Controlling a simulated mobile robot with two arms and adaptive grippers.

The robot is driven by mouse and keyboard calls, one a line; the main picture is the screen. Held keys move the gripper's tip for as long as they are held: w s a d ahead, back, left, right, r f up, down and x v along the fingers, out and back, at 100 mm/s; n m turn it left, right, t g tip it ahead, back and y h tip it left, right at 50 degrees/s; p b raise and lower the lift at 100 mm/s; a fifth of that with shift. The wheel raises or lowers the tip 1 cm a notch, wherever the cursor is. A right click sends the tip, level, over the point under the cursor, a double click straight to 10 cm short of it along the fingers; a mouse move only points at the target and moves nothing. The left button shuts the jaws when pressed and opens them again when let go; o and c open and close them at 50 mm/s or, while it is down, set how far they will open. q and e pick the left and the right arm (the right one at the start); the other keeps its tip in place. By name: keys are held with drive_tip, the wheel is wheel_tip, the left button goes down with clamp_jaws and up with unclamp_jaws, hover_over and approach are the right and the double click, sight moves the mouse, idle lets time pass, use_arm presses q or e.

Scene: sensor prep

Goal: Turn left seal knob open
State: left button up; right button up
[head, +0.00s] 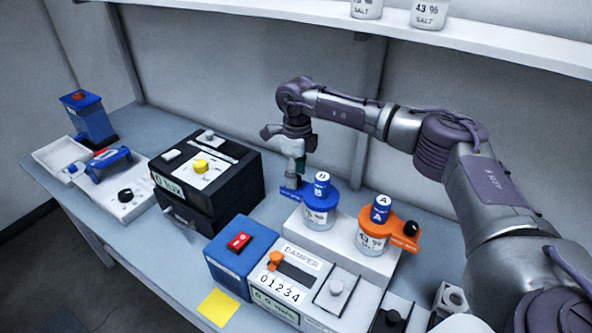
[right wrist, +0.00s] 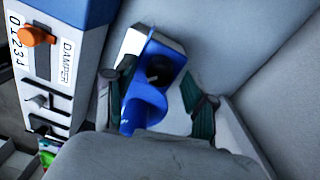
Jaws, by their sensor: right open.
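The left jar (head: 319,217) wears a blue collar (head: 322,200) and a blue cap marked B (head: 322,183). Its side arm points left under my right gripper (head: 294,174), which hides the knob in the head view. In the right wrist view the black seal knob (right wrist: 159,71) sits on the blue collar (right wrist: 147,104). My right gripper (right wrist: 162,92) is open, its two dark fingers on either side of the knob. I cannot tell whether they touch it. My left gripper is not in view.
The right jar (head: 372,241) has an orange collar (head: 386,227) with a black knob (head: 411,228). Both jars stand on a white block (head: 345,253). The DAMPER panel (head: 294,277) is in front, a black box (head: 200,202) to the left. A shelf (head: 470,37) runs overhead.

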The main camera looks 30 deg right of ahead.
drive_tip(key=shift+f, duration=0.3)
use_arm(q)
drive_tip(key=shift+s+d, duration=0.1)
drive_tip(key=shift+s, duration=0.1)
use_arm(e)
clamp_jaws()
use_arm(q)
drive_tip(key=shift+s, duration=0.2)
